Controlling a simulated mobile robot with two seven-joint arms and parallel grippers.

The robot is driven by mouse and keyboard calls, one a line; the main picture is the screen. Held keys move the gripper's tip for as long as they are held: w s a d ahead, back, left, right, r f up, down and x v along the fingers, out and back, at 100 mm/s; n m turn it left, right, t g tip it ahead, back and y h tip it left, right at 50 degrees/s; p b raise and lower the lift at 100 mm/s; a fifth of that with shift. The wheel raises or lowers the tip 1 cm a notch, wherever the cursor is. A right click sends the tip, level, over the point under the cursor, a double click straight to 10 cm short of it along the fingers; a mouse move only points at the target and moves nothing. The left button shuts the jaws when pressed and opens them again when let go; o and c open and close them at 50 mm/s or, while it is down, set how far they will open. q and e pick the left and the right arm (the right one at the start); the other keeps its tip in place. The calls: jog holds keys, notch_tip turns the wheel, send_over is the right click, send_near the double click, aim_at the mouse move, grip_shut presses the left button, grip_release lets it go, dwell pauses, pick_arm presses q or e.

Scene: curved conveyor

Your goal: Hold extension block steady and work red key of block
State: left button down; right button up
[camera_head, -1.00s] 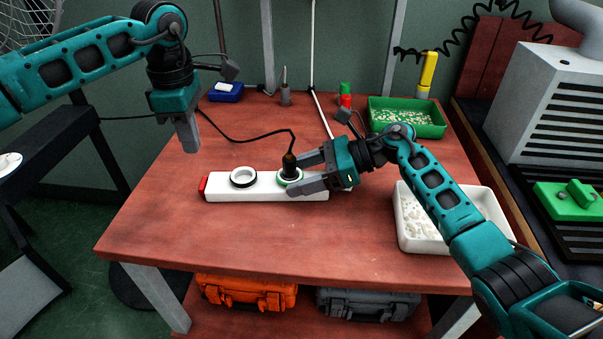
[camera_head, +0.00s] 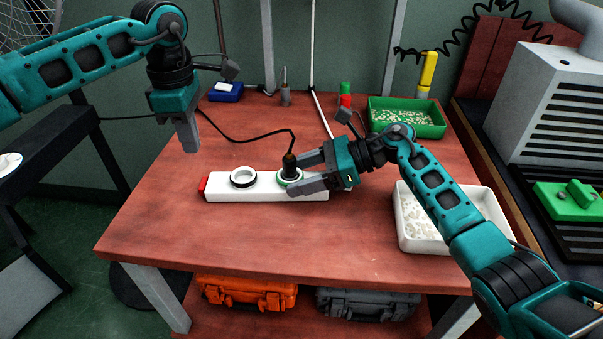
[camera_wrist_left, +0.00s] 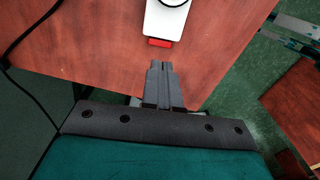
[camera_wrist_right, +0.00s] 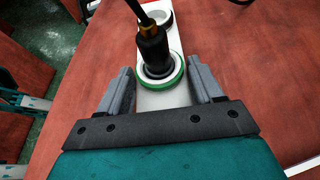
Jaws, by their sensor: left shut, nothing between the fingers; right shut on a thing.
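The white extension block (camera_head: 222,191) lies on the red-brown table, with a black-and-white ring socket and a green-rimmed socket. Its red key (camera_head: 203,184) is at its left end. It also shows in the left wrist view (camera_wrist_left: 159,43). A black plug (camera_wrist_right: 153,50) with a cable stands in the green-rimmed socket. My right gripper (camera_head: 294,176) is shut across the block's sides at the green-rimmed socket; the right wrist view shows one finger on each side. My left gripper (camera_head: 190,150) is shut and empty, pointing down above the table, up and left of the key, apart from it.
A white tray (camera_head: 408,237) with pale pieces stands at the right, a green tray (camera_head: 440,130) at the back right. A blue box (camera_head: 225,93) and small tools are along the back edge. The plug's black cable crosses the table behind the block. The front table area is clear.

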dwell(0.6)
pick_arm(q)
jog(key=m+t+h, duration=0.1)
jog(key=m+h, duration=0.3)
jog(key=m, duration=0.5)
send_near(187, 202)
jog(key=shift+w+d+r, duration=0.25)
jog(key=shift+w+d, duration=0.3)
jog(key=shift+d, duration=0.15)
jog(key=s+a+r+m+t+h, duration=0.1)
jog(key=s+a+m+t, duration=0.2)
jog(key=a+m, duration=0.3)
jog(key=shift+s+a+r+m+t+h, duration=0.3)
jog(key=shift+s+a+r+m+h, duration=0.15)
jog(key=shift+m, duration=1.75)
jog(key=shift+d+f, duration=0.1)
jog(key=x, duration=1)
jog(key=d, duration=0.2)
jog(key=shift+d, duration=0.95)
